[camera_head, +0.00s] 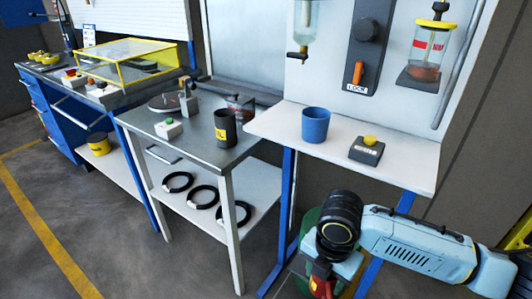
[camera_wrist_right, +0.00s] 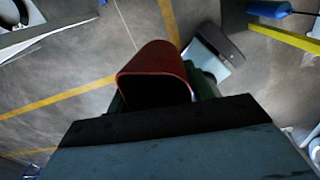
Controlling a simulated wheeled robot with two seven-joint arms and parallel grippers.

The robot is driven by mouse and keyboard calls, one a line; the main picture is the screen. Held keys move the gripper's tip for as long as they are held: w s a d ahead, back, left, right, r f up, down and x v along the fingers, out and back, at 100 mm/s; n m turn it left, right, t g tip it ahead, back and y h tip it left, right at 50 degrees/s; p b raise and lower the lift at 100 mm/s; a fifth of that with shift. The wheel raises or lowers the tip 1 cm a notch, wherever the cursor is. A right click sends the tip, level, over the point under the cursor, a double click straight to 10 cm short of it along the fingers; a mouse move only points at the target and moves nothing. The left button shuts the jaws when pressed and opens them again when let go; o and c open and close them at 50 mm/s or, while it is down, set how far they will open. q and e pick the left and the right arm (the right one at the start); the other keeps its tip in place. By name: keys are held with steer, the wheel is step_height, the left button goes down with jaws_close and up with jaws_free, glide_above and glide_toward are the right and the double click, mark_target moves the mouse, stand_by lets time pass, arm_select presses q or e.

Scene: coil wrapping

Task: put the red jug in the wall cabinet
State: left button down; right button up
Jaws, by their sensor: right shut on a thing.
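My right gripper (camera_head: 330,270) is low at the bottom of the head view, in front of the white wall table, and is shut on the red jug. Only a small red part of the jug (camera_head: 320,287) shows there, below the gripper. In the right wrist view the red jug (camera_wrist_right: 158,64) is in the middle, with its dark opening facing the camera. The fingers and the grasped part are hidden behind my gripper's dark body. My left gripper is not in view. I cannot pick out the wall cabinet with certainty.
A blue cup (camera_head: 315,126) and a yellow-button box (camera_head: 367,150) stand on the white table (camera_head: 415,165). Left is a steel table (camera_head: 205,150) with a black cup (camera_head: 224,128) and several black coils on its lower shelf. A green container (camera_head: 309,220) stands behind my right gripper.

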steer(key=w+d+r+m, duration=0.2)
steer(key=d+r+m, duration=0.2)
steer(key=m, duration=1)
steer(key=w+d+r+m, duration=0.2)
steer(key=d+r+m, duration=0.2)
steer(key=r+m, duration=0.4)
steer(key=m, duration=0.6)
steer(key=shift+w, duration=0.15)
steer(key=shift+a+f, duration=0.1)
